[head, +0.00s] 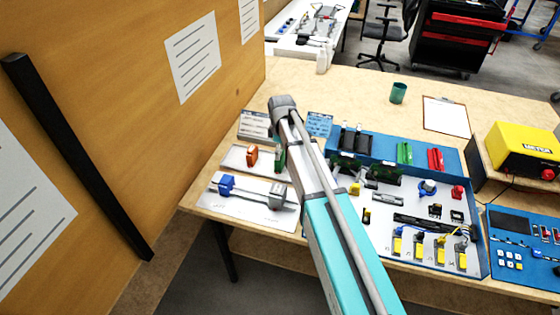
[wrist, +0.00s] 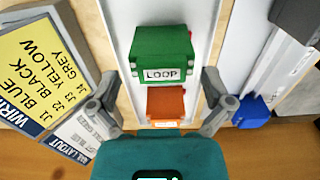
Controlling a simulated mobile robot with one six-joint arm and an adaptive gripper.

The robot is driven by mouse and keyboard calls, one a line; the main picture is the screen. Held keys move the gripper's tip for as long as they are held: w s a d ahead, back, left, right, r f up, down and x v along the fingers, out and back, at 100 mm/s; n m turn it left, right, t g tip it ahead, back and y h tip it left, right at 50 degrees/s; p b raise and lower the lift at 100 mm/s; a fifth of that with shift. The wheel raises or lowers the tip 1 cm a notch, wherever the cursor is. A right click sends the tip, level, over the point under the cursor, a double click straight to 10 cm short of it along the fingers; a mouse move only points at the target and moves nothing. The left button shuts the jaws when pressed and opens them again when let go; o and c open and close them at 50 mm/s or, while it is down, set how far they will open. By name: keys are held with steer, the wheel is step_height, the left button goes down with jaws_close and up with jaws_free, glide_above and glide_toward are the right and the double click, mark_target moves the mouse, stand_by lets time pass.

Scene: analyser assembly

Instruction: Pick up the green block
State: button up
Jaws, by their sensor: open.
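The green block (wrist: 162,48) has a white label reading LOOP and sits on a light strip in the wrist view. In the head view the green block (head: 280,158) is partly hidden behind my arm. My gripper (wrist: 160,78) is open, its two fingers spread left and right of the block's near end. Nothing is held between them. I cannot tell how far above the block the fingertips are.
An orange block (wrist: 165,104) sits close to the green one on the same strip. A yellow wiring card (wrist: 42,65) lies left. A blue block (wrist: 250,111) is at right. A blue tray (head: 470,160) with several parts stands right of my arm.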

steer(key=shift+a+f+b, duration=0.15)
steer(key=shift+f+b, duration=2.2)
steer(key=shift+f, duration=0.15)
steer(key=c, duration=0.9)
steer(key=shift+r, duration=0.2)
step_height(320, 180, up, 3)
steer(key=p, duration=0.3)
steer(key=shift+f, duration=0.1)
steer(key=s+r+p, duration=0.3)
steer(key=s, duration=0.1)
steer(key=s+d+r+p, duration=0.1)
steer(key=s+r+p, duration=0.2)
steer(key=s, duration=0.2)
steer(key=s+d+r+p, duration=0.1)
steer(key=s+r+p, duration=0.3)
steer(key=s, duration=0.1)
steer(key=shift+d, duration=0.2)
